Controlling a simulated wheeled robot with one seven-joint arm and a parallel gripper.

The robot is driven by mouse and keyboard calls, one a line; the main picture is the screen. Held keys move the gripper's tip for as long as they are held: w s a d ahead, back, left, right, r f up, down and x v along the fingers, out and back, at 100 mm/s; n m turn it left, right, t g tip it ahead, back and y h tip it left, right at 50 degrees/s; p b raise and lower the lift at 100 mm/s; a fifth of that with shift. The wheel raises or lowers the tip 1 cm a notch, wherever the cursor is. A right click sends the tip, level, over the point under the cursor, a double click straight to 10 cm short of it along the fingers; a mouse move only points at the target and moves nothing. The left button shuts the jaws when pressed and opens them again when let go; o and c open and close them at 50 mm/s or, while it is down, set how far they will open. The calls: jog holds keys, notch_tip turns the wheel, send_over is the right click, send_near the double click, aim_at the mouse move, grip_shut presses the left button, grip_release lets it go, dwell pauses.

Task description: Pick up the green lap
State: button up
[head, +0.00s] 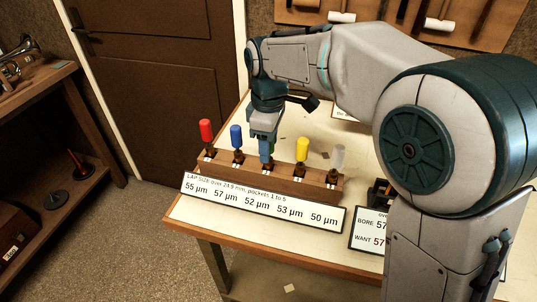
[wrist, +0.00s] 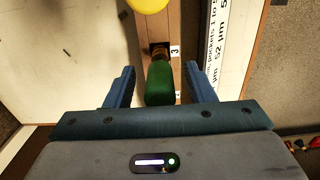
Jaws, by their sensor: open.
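The green lap (wrist: 160,84) stands upright in the rack pocket labelled 3, its green handle between my gripper's two fingers in the wrist view. My gripper (wrist: 160,73) is open, with a visible gap to the handle on each side. In the head view my gripper (head: 266,152) points down over the middle of the wooden rack (head: 225,172) and hides most of the green lap. The rack also holds a red lap (head: 206,131), a blue lap (head: 237,137), a yellow lap (head: 302,150) and a pale grey lap (head: 338,158).
A lap size sign (head: 262,203) stands in front of the rack. A BORE and WANT sign (head: 369,232) is to its right, partly hidden by my arm. The yellow and blue laps flank the green one. A shelf (head: 45,85) with a brass horn is far left.

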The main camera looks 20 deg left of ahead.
jog(key=c, duration=1)
grip_shut()
